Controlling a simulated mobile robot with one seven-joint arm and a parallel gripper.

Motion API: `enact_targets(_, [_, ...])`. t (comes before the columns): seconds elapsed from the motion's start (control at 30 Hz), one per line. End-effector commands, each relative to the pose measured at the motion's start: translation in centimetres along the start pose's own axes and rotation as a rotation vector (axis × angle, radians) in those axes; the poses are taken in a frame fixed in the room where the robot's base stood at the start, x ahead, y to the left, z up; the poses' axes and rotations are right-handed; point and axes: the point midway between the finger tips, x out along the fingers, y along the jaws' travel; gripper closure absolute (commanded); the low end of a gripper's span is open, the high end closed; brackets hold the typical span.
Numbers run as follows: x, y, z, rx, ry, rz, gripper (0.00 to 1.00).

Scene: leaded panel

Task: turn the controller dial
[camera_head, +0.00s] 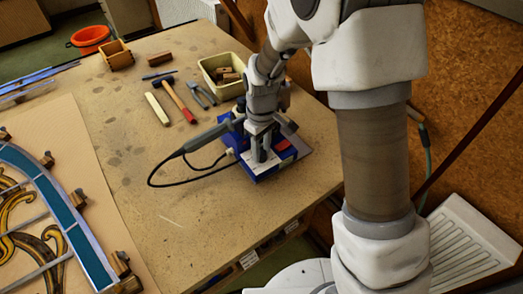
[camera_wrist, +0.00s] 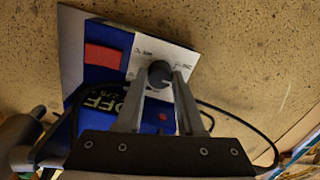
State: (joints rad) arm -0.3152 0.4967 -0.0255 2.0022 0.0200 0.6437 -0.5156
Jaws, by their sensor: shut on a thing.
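The controller is a blue box (camera_head: 246,171) with a white face, near the right edge of the workbench in the head view. In the wrist view its white panel (camera_wrist: 150,47) shows small printed marks around a dark round dial (camera_wrist: 159,73). A red switch (camera_wrist: 102,56) is left of the dial. My gripper (camera_head: 262,154) comes down over the controller. In the wrist view its two fingers stand on either side of the dial, shut on it. The head view hides the dial behind my gripper.
A soldering iron (camera_head: 208,137) with a looping black cable (camera_head: 149,178) lies beside the controller. A cream bin (camera_head: 226,86) holding brown blocks, a hammer (camera_head: 177,101) and other tools lie behind. The leaded panel (camera_head: 62,215) lies at left. The bench middle is clear.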

Motion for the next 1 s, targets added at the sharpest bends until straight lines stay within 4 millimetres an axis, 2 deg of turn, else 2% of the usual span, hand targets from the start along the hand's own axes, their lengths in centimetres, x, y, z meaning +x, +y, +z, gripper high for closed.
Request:
enact_targets(0.7, [-0.08,0.03,-0.1,0.675,0.003,0.001,1.0])
enact_targets(1.0, [-0.13,0.04,-0.12,0.905,0.004,0.001,1.0])
